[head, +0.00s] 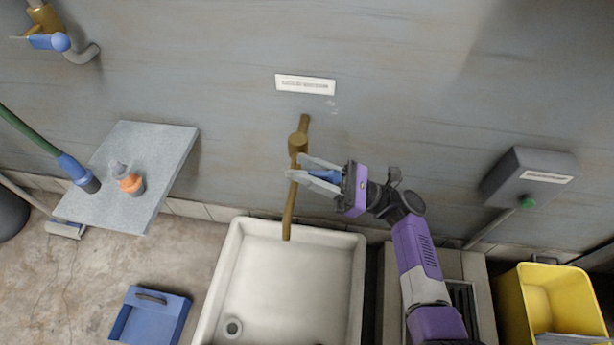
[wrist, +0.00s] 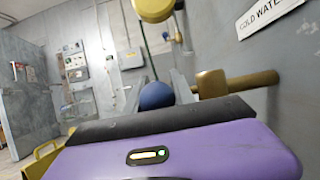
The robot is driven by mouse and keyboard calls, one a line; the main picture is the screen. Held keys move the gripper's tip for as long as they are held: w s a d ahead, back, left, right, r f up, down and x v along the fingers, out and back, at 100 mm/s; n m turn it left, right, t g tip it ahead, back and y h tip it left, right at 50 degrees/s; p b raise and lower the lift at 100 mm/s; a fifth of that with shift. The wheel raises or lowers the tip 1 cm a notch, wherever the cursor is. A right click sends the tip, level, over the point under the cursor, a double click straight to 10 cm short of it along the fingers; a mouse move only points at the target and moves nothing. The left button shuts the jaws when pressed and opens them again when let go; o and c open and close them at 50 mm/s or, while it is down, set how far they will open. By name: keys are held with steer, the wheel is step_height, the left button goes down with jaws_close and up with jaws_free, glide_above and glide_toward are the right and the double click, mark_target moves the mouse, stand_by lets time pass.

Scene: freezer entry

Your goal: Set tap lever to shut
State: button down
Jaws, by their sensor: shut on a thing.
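A brass tap (head: 298,145) is on the wall above the white sink, its spout hanging down. Its blue lever (head: 326,174) shows between the fingers of my gripper (head: 300,168), which reaches in from the right. In the wrist view the lever's rounded blue end (wrist: 155,96) sits between the two grey fingers, and the brass tap body (wrist: 212,84) is just right of them. My gripper is shut on the lever. The fingers hide part of the lever, so its exact angle is hard to tell.
A label (head: 305,84) is above the tap; it reads "COLD WATER" in the wrist view. The white sink (head: 239,280) stands below. A second tap with a blue lever (head: 48,42) is at upper left. A grey box (head: 528,178) and yellow bucket (head: 560,290) are right.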

mark_target(326, 180)
steer(key=shift+d+f+y+b, duration=0.15)
steer(key=shift+f+y+b, duration=0.05)
steer(key=shift+y+b, duration=0.45)
steer(key=c, duration=1.1)
jaws_free()
steer(key=v, duration=0.8)
steer(key=shift+s+b, duration=0.1)
steer(key=shift+b, duration=0.3)
